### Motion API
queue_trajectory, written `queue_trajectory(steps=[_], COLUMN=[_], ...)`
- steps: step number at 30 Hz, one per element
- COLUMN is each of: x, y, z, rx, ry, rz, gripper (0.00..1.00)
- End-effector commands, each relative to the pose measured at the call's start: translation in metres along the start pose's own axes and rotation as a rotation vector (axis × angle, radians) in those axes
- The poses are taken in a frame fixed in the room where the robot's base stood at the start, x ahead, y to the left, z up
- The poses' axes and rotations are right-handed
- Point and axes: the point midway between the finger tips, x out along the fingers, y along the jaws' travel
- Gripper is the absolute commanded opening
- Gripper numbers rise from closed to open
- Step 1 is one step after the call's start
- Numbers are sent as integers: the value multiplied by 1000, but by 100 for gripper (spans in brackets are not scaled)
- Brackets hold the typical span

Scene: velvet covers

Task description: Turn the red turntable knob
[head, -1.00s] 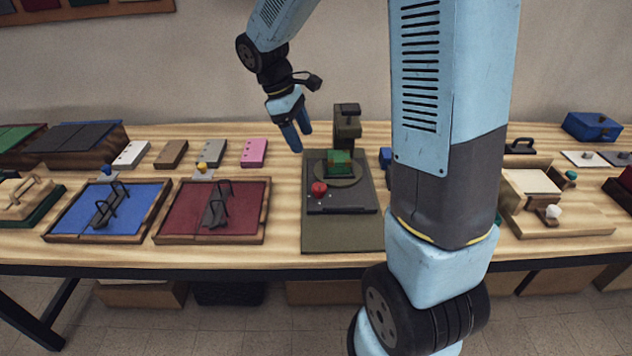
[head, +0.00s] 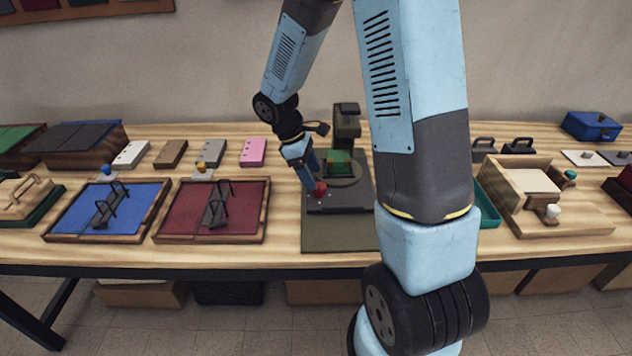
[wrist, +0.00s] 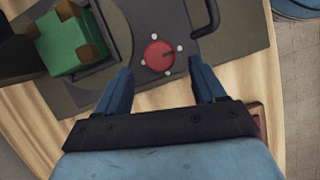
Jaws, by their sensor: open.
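The red turntable knob (head: 320,188) sits on a dark panel (head: 340,199) at the front of the turntable device. In the wrist view the knob (wrist: 159,56) is round, with a short dark marker line on its face and several pale dots around it. My gripper (head: 312,183) is just above and beside the knob in the head view. In the wrist view my gripper (wrist: 164,82) has its two blue fingers apart, one on either side of the knob and short of it. Nothing is between the fingers. In the head view the fingers partly cover the knob's left side.
A green block (wrist: 72,40) with brown corners stands on the round turntable plate (wrist: 112,36) beside the knob. A dark handle (wrist: 207,18) is to the knob's right in the wrist view. A dark post (head: 347,120) rises behind the plate. A red tray (head: 240,225) lies left.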

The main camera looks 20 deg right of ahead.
Motion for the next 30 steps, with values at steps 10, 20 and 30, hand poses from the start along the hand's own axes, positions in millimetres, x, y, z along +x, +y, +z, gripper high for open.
queue_trajectory(steps=[10, 20, 30], x=[34, 36, 36], y=[0, 0, 0], z=[0, 0, 0], rx=[-1, 0, -1], ry=[-1, 1, 0], rz=[0, 1, 1], gripper=[69, 69, 37])
